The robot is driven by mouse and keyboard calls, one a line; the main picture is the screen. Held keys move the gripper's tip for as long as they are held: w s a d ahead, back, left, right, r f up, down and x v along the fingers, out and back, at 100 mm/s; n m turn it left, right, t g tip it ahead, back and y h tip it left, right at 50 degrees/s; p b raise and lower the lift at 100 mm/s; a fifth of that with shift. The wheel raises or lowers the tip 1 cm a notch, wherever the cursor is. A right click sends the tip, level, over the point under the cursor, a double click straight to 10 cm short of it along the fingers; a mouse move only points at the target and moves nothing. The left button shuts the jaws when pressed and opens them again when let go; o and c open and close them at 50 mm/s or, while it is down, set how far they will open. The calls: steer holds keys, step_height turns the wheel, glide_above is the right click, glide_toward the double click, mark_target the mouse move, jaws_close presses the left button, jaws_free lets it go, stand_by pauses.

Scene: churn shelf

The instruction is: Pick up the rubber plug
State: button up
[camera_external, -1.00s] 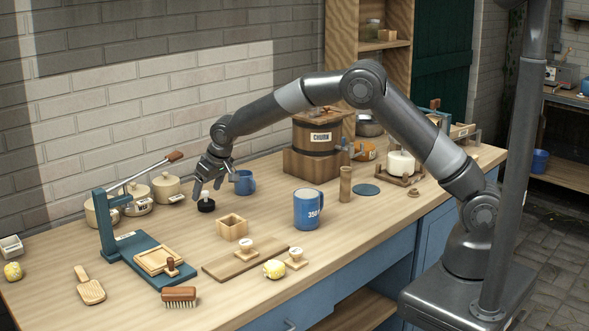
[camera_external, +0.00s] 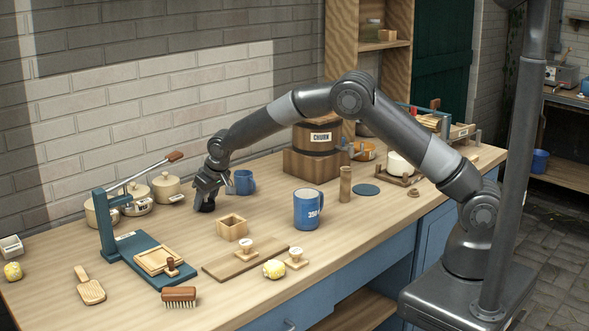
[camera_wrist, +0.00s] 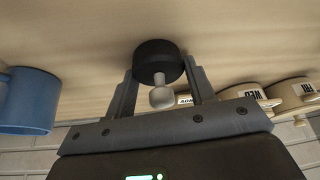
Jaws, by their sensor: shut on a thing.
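The rubber plug (camera_wrist: 158,60) is a black disc with a pale round knob on top, seen in the wrist view between my two fingers. In the external view its black body (camera_external: 206,207) shows low at my fingertips, on or just above the bench; I cannot tell which. My gripper (camera_external: 207,200) points down over it and is shut on the plug. In the wrist view my gripper (camera_wrist: 160,85) has one finger on each side of the plug.
A blue cup (camera_external: 244,182) stands close behind my gripper to the right. Cream lidded pots (camera_external: 166,188) stand to the left by the wall. A small open wooden box (camera_external: 232,230) and a blue mug (camera_external: 307,210) stand in front to the right. The bench left of the plug is clear.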

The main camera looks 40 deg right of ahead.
steer(key=c, duration=0.3)
